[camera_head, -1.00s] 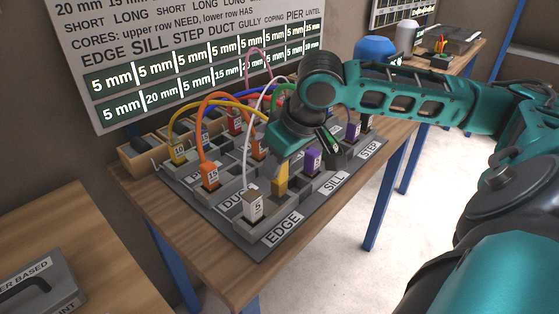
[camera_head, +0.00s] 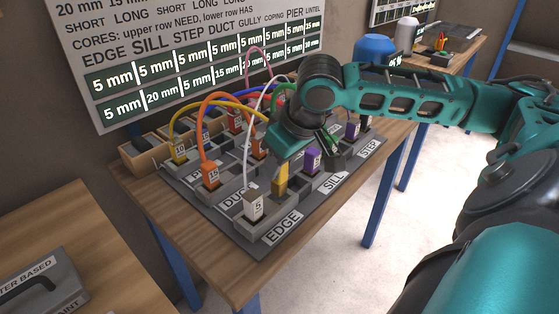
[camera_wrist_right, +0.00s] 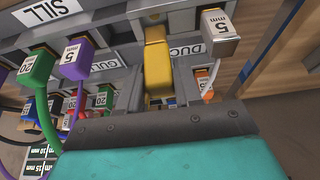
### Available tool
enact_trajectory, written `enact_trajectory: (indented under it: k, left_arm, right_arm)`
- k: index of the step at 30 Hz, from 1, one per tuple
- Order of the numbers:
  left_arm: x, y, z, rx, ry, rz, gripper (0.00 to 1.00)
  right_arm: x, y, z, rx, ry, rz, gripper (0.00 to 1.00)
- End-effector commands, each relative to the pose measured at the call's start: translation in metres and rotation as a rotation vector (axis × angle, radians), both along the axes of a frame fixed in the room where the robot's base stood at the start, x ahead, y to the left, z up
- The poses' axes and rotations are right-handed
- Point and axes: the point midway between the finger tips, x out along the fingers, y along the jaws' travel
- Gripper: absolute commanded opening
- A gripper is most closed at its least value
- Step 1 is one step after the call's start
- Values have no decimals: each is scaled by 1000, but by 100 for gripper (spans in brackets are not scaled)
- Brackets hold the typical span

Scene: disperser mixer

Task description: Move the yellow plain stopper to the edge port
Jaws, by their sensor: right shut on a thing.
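The yellow plain stopper (camera_head: 280,181) is between the fingers of my right gripper (camera_head: 283,163), upright in the head view. It also shows in the right wrist view (camera_wrist_right: 157,68), with a dark finger on each side. It is over the front rows of the grey port board, just behind the EDGE label (camera_head: 282,228). I cannot tell whether its lower end is seated or just above a port. The EDGE block (camera_head: 266,230) holds a white 5 mm plug (camera_head: 253,205) to the left of the stopper. My left gripper is out of view.
A purple plug (camera_head: 313,160) stands close right of the stopper, at the SILL row. Orange (camera_head: 210,172) and yellow corded plugs stand to the left, with cables arching over the board. A wooden table (camera_head: 190,235) bears the board. A sign hangs behind.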

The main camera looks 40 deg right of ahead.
Motion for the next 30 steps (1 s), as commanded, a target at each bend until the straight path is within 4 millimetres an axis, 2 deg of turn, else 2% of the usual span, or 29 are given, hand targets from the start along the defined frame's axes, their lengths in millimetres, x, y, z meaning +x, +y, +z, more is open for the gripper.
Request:
enact_trajectory:
  k: [30]
  left_arm:
    - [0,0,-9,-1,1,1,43]
  right_arm:
    - [0,0,-26,0,0,0,3]
